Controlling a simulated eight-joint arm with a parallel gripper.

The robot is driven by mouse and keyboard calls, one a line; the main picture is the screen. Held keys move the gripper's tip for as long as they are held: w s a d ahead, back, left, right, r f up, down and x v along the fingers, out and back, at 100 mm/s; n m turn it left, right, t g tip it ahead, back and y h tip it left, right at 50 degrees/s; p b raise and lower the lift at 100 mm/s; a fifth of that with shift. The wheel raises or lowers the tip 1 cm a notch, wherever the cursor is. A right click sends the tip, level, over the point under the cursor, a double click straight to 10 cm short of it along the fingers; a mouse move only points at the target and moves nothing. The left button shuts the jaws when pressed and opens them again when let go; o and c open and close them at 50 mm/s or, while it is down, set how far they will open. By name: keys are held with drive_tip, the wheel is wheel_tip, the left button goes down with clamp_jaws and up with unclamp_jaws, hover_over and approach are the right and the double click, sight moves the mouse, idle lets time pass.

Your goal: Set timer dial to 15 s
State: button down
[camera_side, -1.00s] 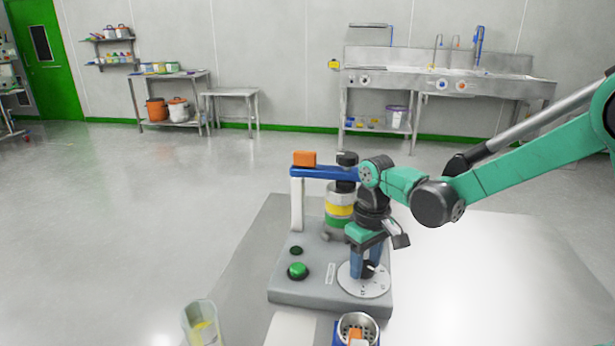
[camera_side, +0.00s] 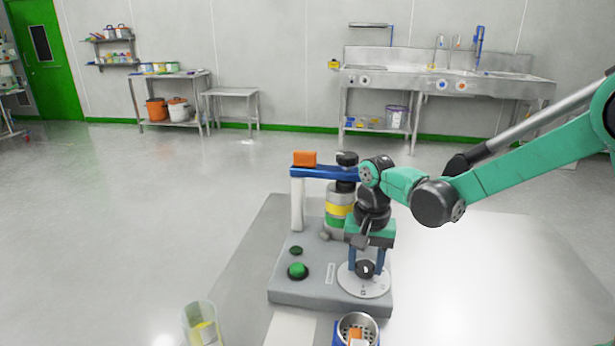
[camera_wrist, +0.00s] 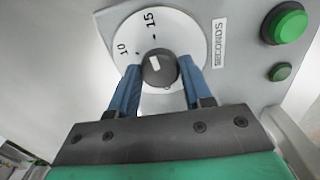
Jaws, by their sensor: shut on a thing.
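The timer dial is a black knob (camera_wrist: 160,74) on a white round plate (camera_wrist: 178,28), on the grey base of a small machine. In the side view, the knob (camera_side: 366,268) and plate (camera_side: 354,287) are at the base's front right. My gripper (camera_wrist: 159,82) is shut on the knob, with one blue finger on each side. In the wrist view, the plate's numbers 10 and 15 show with small ticks. The knob's white pointer tilts up and left, toward the stretch between the 10 and 15 ticks. I cannot tell its exact setting. Other numbers are hidden.
A large green button (camera_side: 298,270) and a smaller dark green one (camera_side: 296,251) are left of the dial. A blue arm (camera_side: 325,172) on a white post and a yellow-green cylinder (camera_side: 339,208) stand behind. A beaker (camera_side: 200,325) and metal cup (camera_side: 358,326) are in front.

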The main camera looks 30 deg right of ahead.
sight(366, 265)
drive_tip(key=shift+m, duration=0.5)
drive_tip(key=shift+c, duration=1.8)
unclamp_jaws()
drive_tip(key=shift+r, duration=2.85)
